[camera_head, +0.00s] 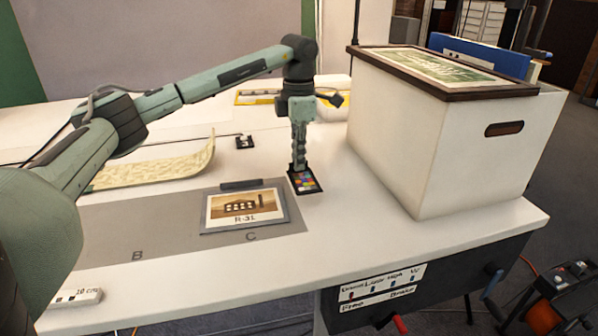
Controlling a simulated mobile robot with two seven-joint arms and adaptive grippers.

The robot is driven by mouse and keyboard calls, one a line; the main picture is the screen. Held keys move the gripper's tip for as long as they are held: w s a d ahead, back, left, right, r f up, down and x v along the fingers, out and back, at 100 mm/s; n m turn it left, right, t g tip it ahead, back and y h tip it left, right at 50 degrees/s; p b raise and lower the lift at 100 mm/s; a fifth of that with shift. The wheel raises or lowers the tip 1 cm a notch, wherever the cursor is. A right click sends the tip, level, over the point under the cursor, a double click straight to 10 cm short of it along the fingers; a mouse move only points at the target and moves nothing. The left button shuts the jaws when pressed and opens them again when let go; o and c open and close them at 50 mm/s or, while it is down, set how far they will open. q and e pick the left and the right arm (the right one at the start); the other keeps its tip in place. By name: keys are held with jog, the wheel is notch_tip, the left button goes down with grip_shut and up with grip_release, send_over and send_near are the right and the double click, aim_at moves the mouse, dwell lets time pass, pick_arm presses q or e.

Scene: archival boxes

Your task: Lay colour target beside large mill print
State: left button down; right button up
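The large mill print (232,222), a brown mill picture marked R-31, lies on a grey backing in area C of the grey mat. The colour target (308,184), a small black card with coloured patches, is just right of the print and looks flat on the white table, or very close to it. My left gripper (299,167) points straight down, its fingertips at the card's far end. The fingers show nearly edge-on, so I cannot tell whether they grip the card. My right gripper is out of view.
A large white archival box (395,130) with a framed green picture on top stands to the right. A curved cream sheet (150,170) lies behind the mat (105,235). A dark bar (241,184) lies at the print's far edge. Area B is clear.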

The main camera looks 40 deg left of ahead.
aim_at(299, 174)
pick_arm(q)
notch_tip(299, 174, down, 4)
jog(key=shift+r, duration=0.1)
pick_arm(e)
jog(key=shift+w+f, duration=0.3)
pick_arm(q)
jog(key=shift+f, duration=0.25)
